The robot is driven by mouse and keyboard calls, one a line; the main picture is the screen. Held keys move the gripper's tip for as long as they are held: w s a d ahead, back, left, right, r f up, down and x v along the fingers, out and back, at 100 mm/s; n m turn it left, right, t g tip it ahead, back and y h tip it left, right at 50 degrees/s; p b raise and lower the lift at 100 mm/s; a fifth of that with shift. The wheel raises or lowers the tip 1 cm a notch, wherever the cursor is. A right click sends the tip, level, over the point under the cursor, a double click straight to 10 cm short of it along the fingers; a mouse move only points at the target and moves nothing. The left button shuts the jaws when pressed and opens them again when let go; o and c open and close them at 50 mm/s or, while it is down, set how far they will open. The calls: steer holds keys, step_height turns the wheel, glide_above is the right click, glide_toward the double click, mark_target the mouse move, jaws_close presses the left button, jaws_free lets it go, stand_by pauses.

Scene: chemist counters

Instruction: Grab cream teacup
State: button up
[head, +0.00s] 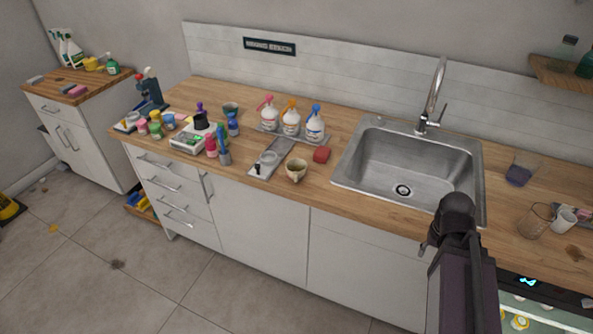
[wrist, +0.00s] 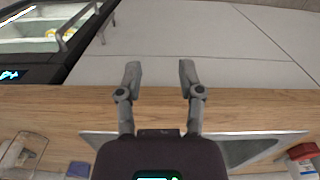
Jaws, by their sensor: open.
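The cream teacup (head: 296,170) stands on the wooden counter (head: 346,190) near its front edge, left of the sink, in the head view. It is small and pale with a narrow foot. My arm rises at the lower right of the head view, in front of the sink's right side, well to the right of the cup. My gripper (wrist: 160,80) is open and empty in the wrist view, its two fingers apart over the counter's front edge and floor. The teacup is not seen in the wrist view.
A steel sink (head: 375,195) with a tall faucet (head: 436,95) lies right of the cup. A red sponge (head: 321,154), a grey tray (head: 262,170) and spray bottles (head: 291,120) stand close around the cup. Glasses (head: 537,221) stand at the right. The counter's front edge beside the cup is clear.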

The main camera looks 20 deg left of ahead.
steer(key=shift+w+a, duration=0.1)
stand_by(0.3)
steer(key=w+a+h, duration=0.1)
steer(key=w+a, duration=0.1)
steer(key=a, duration=0.1)
steer(key=w+a+m+t+h+b, duration=0.1)
steer(key=w+a, duration=0.1)
steer(key=a, duration=0.2)
steer(key=w+a+m+h, duration=0.1)
steer(key=w+a+h, duration=0.1)
steer(key=a, duration=0.2)
steer(key=shift+w+t, duration=0.15)
steer(key=shift+t, duration=0.15)
steer(key=m+t+h+b, duration=0.3)
steer(key=m+t, duration=0.3)
steer(key=t, duration=0.4)
glide_toward(296, 173)
steer(key=s+r, duration=0.2)
steer(key=shift+s+a, duration=0.1)
steer(key=shift+s, duration=0.2)
steer(key=shift+f, duration=0.1)
steer(key=b+x, duration=0.3)
steer(key=x, duration=0.5)
steer(key=shift+w+f, duration=0.1)
steer(key=shift+w, duration=0.2)
